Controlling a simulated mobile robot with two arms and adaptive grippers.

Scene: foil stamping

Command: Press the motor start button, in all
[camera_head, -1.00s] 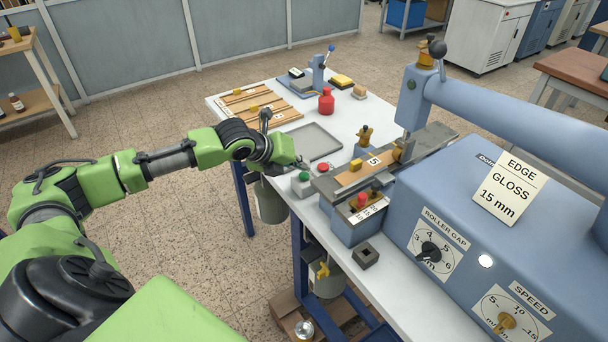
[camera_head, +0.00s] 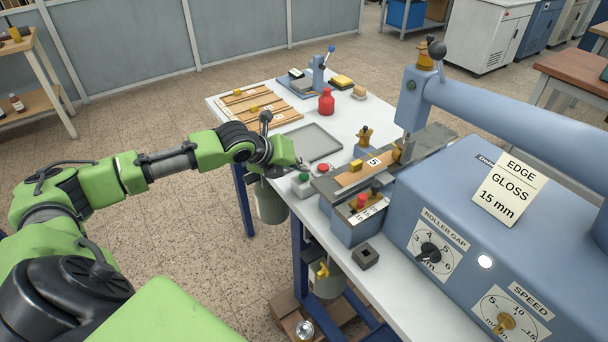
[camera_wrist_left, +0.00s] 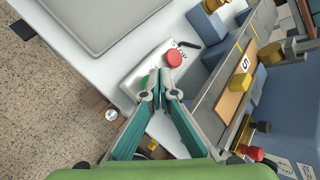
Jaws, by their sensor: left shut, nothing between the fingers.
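A small pale switch box (camera_head: 302,187) sits at the table's near edge, with a green button (camera_head: 304,177) and a red button (camera_head: 323,168). My left gripper (camera_head: 301,164) is shut and empty, pointing down at the box beside the buttons. In the left wrist view its closed fingertips (camera_wrist_left: 160,76) overlap the box top (camera_wrist_left: 140,75). I cannot tell whether they touch it. My right gripper is not in view.
A blue machine (camera_head: 440,240) with dials fills the right. Its rail (camera_head: 328,184) runs close to the switch box. A red knob (camera_head: 362,200) and a dark knob (camera_head: 376,187) stand nearby. A grey tray (camera_head: 313,141) and a red bottle (camera_head: 326,102) are behind.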

